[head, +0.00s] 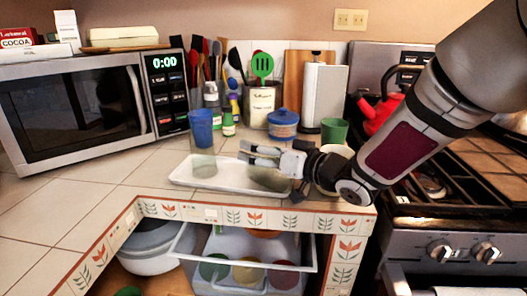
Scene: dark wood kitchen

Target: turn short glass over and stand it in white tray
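The white tray (226,184) lies on the tiled counter near its front edge. A short, dark see-through glass (268,180) shows at the tray's right end, just below my gripper; I cannot tell which way up it is. A taller, pale see-through glass (203,164) shows at the tray's left end. My gripper (243,153) points left above the right half of the tray. Its two fingers look apart, and I see nothing between them. The wrist and arm come in from the right.
Behind the tray stand a blue cup (202,127), small bottles (229,124), a blue-lidded jar (283,126), a paper roll (325,95) and a green cup (334,131). A microwave (75,105) stands left, a stove (465,225) right. An open drawer (245,279) holds coloured cups below.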

